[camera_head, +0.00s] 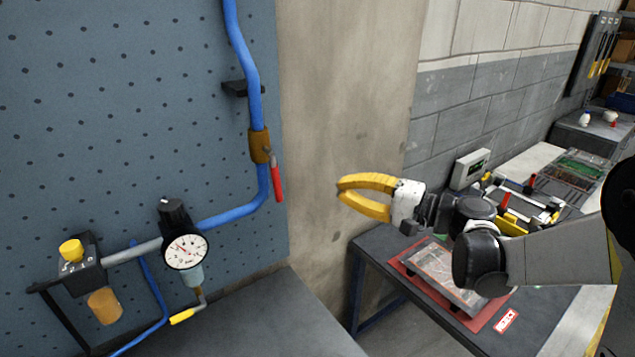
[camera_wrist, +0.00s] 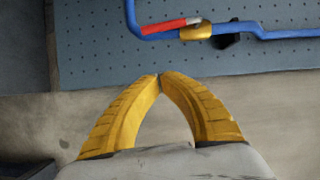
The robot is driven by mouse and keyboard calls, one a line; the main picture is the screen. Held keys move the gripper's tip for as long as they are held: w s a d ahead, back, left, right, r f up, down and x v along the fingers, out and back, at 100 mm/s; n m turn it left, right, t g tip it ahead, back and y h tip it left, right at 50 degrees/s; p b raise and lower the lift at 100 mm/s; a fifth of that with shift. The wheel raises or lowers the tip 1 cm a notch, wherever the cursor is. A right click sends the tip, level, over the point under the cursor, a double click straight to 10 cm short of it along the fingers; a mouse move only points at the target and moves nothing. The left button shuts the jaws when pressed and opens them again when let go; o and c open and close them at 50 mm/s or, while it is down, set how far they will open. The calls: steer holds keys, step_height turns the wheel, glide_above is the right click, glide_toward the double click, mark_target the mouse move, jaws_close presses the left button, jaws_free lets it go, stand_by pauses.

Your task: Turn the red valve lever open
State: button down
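The red valve lever (camera_head: 276,181) hangs down from a brass valve body (camera_head: 260,146) on the blue pipe (camera_head: 248,62), near the right edge of the blue pegboard. In the wrist view the red lever (camera_wrist: 165,26) lies along the blue pipe, beside the brass valve body (camera_wrist: 196,31). My gripper (camera_head: 342,188) is to the right of the lever, in front of the bare wall and apart from it. Its yellow fingers meet at the tips in the wrist view (camera_wrist: 159,76), with nothing between them.
A pressure gauge (camera_head: 186,250) and a regulator with a yellow knob (camera_head: 71,250) are at lower left. A bench with a red mat (camera_head: 478,324) and a device stands below my arm. A dark bracket (camera_head: 235,88) holds the pipe. The space between gripper and lever looks clear.

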mark_target(273, 176)
steer(key=w+a+b, duration=0.1)
steer(key=w+a, duration=0.1)
steer(key=a, duration=0.9)
steer(key=shift+w+f, duration=0.2)
steer(key=shift+f, duration=0.25)
steer(key=shift+s, duration=0.1)
steer(key=shift+s+a+f+m+y+b, duration=0.3)
steer(key=shift+s+a+m+b, duration=0.3)
steer(key=shift+a+b, duration=0.25)
steer(key=shift+w+d+r, duration=0.1)
steer(key=shift+d, duration=0.05)
